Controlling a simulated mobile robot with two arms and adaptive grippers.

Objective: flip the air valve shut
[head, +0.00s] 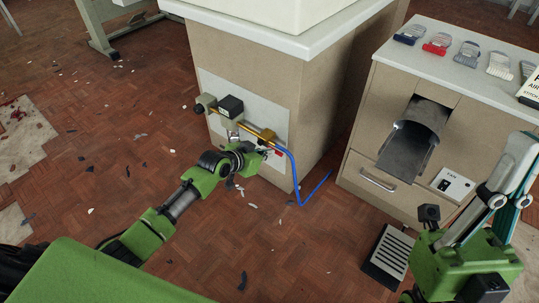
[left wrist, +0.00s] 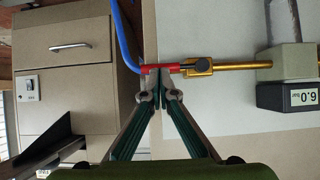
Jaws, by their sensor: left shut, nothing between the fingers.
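The air valve (head: 262,134) is a brass body on the pipe along the cabinet's side panel; it also shows in the left wrist view (left wrist: 199,67). Its red lever (left wrist: 160,68) appears to lie in line with the brass pipe (left wrist: 236,65). My left gripper (head: 264,150) is at the valve, mostly hiding the lever in the head view. In the left wrist view its fingers (left wrist: 159,84) are shut and empty, with the tips right at the lever; I cannot tell whether they touch. My right gripper (head: 510,178) is at the right edge, far from the valve; its opening is unclear.
A blue hose (head: 297,178) runs from the valve end down to the floor. A black gauge (head: 230,106) sits on the pipe. A second cabinet (head: 366,151) with a metal chute (head: 409,140) stands right. A foot pedal (head: 388,254) lies on the littered floor.

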